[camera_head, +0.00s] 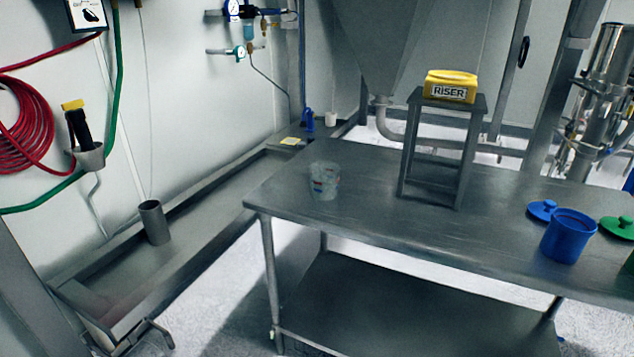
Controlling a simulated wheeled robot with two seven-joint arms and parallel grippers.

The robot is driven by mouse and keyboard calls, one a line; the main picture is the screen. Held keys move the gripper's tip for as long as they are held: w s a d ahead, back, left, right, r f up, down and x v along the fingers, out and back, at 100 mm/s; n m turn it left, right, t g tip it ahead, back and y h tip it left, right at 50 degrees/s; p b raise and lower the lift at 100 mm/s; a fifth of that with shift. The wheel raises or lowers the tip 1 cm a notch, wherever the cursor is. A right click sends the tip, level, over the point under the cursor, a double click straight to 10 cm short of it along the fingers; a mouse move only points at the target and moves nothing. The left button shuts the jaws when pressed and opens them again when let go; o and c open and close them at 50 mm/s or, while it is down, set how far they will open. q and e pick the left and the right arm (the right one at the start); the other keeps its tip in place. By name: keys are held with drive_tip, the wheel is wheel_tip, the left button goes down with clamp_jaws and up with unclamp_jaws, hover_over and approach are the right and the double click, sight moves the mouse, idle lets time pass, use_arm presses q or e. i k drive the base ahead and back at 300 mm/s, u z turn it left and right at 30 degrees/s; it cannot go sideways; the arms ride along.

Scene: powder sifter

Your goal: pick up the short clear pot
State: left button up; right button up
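A short clear pot (324,181) stands upright on the steel table (375,221), near its left end. It is see-through, with small coloured marks on its side. Nothing touches it. Neither of my grippers shows in the head view.
A grey stand (436,150) with a yellow RISER block (451,87) on top stands right of the pot. A blue pot (567,236), a blue lid (542,210) and a green lid (617,227) are at the table's right. The tabletop around the clear pot is free.

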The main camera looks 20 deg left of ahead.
sight(324, 176)
drive_tip(key=u, duration=0.95)
drive_tip(key=i, duration=1.15)
drive_tip(key=u, duration=0.65)
